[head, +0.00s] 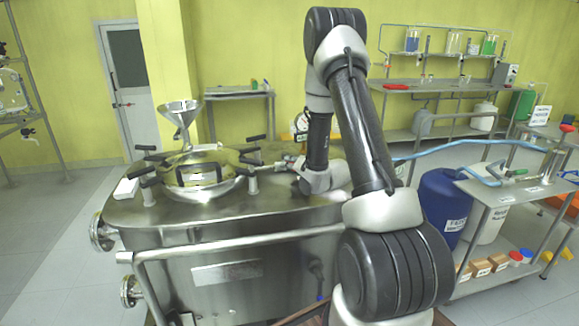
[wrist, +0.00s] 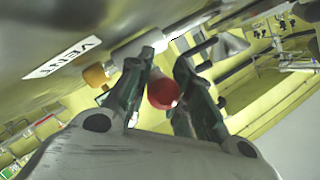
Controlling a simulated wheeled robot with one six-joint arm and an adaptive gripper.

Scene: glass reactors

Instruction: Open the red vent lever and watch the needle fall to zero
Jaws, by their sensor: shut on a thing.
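The red vent lever shows in the wrist view as a rounded red end (wrist: 163,93) between my fingers. My gripper (wrist: 160,72) is shut on it, one dark finger on each side. A white label reading VENT (wrist: 62,57), seen upside down, is on the steel surface beside it. In the head view my gripper (head: 291,162) is low over the vessel lid, right of the round hatch, and the lever is too small to make out. A white round thing, perhaps the gauge (head: 299,124), shows partly behind my arm. Its needle cannot be read.
The steel vessel (head: 220,225) has a hatch with several black-handled clamps (head: 148,160) and a funnel (head: 180,112) close by on the left. A blue drum (head: 442,205) and a steel cart (head: 510,193) stand at the right. Open floor lies at the left.

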